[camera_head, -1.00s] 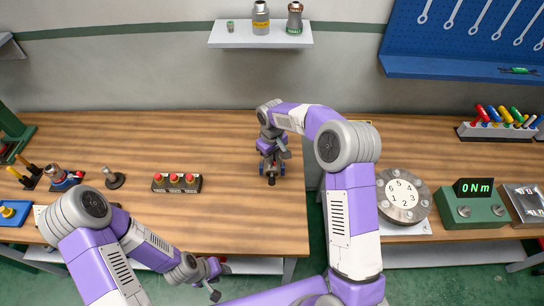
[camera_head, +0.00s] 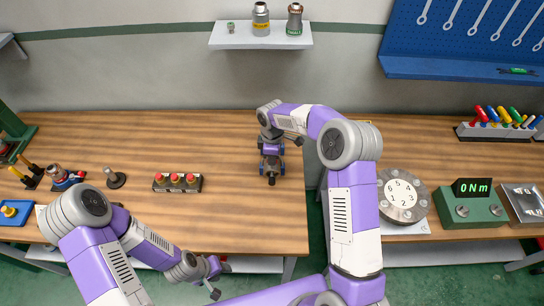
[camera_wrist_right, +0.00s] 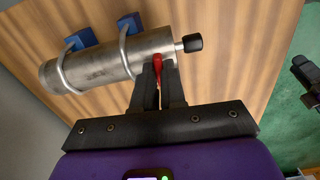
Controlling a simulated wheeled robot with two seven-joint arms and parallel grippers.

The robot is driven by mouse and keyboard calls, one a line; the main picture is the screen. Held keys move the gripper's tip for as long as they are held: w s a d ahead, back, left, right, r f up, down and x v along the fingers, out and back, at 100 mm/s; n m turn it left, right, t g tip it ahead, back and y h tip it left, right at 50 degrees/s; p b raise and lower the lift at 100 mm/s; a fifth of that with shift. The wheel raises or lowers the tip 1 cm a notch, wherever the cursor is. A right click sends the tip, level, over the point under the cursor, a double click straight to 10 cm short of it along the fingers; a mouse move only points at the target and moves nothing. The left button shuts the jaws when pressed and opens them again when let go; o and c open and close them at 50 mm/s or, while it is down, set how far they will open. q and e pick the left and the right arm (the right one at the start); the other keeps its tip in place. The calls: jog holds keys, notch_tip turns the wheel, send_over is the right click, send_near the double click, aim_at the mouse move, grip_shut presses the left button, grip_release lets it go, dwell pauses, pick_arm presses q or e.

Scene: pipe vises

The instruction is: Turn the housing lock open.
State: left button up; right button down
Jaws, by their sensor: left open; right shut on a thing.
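The housing is a grey metal cylinder (camera_wrist_right: 100,62) lying in two metal clamps with blue blocks (camera_wrist_right: 130,22). A short rod with a black knob (camera_wrist_right: 193,43) sticks out of its right end. A red lock lever (camera_wrist_right: 157,70) sits at the side of the housing near that end. My right gripper (camera_wrist_right: 158,88) is shut on the red lever, its dark fingers on either side. In the head view, my right gripper (camera_head: 272,155) is over the housing and hides most of it. My left gripper (camera_head: 215,279) is open and empty, low in front of the table edge.
A numbered dial (camera_head: 403,195) and a green torque display (camera_head: 470,205) stand on the right table. The table between button box and housing is clear.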

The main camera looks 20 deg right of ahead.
jog(key=shift+n, duration=0.4)
jog(key=c, duration=1.2)
grip_release()
notch_tip(320, 180, up, 8)
jog(key=shift+f, duration=0.15)
